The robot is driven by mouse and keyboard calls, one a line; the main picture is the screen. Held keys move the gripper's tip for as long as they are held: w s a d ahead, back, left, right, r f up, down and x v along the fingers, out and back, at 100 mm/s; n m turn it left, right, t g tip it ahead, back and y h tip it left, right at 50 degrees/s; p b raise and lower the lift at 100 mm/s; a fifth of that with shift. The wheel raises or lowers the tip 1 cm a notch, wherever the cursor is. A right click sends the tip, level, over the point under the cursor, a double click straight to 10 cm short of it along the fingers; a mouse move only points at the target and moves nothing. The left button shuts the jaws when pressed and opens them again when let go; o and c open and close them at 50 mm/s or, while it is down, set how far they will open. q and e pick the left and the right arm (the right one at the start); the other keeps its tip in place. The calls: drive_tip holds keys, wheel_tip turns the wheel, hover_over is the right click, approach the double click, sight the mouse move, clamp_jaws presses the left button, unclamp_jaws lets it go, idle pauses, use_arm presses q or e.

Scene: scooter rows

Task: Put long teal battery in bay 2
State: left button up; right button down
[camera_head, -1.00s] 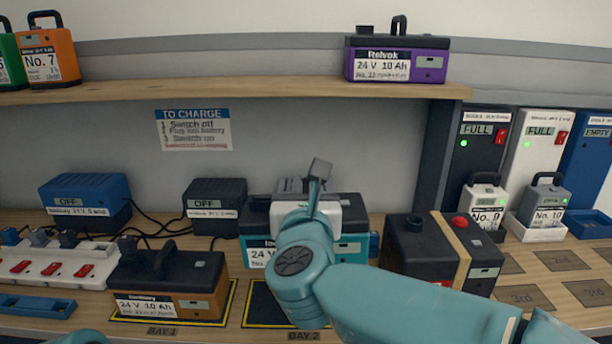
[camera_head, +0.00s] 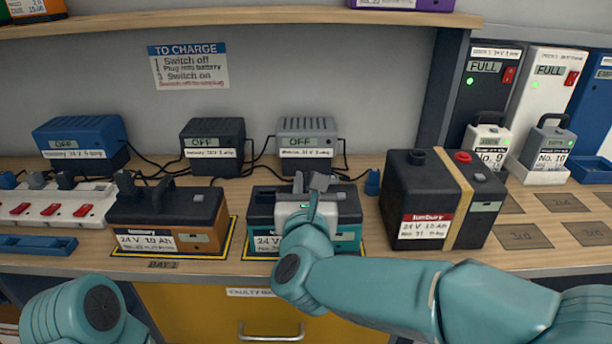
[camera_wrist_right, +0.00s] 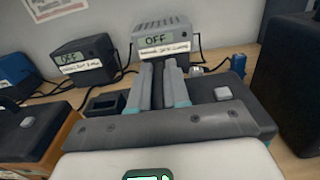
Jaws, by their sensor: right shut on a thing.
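The long teal battery (camera_head: 347,236), with a dark top and a white label, is upright over bay 2 (camera_head: 245,252). It appears to rest inside the yellow outline, though my arm hides part of its front and the BAY 2 text. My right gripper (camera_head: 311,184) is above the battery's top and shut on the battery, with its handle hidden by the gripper. In the right wrist view the fingers (camera_wrist_right: 163,84) are close together over the dark battery top (camera_wrist_right: 225,110). My left arm shows at the lower left, but its gripper is out of view.
An orange battery (camera_head: 205,240) stands in bay 1 to the left. A large black battery (camera_head: 410,190) with a tan strap stands close on the right. Chargers marked OFF, including a grey one (camera_head: 307,155), stand behind. A yellow drawer (camera_head: 190,310) is below the bench.

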drive_tip(key=c, duration=1.5)
unclamp_jaws()
drive_tip(key=shift+f, duration=0.1)
drive_tip(key=o, duration=0.4)
drive_tip(key=s, duration=1.2)
drive_tip(key=shift+b, duration=0.4)
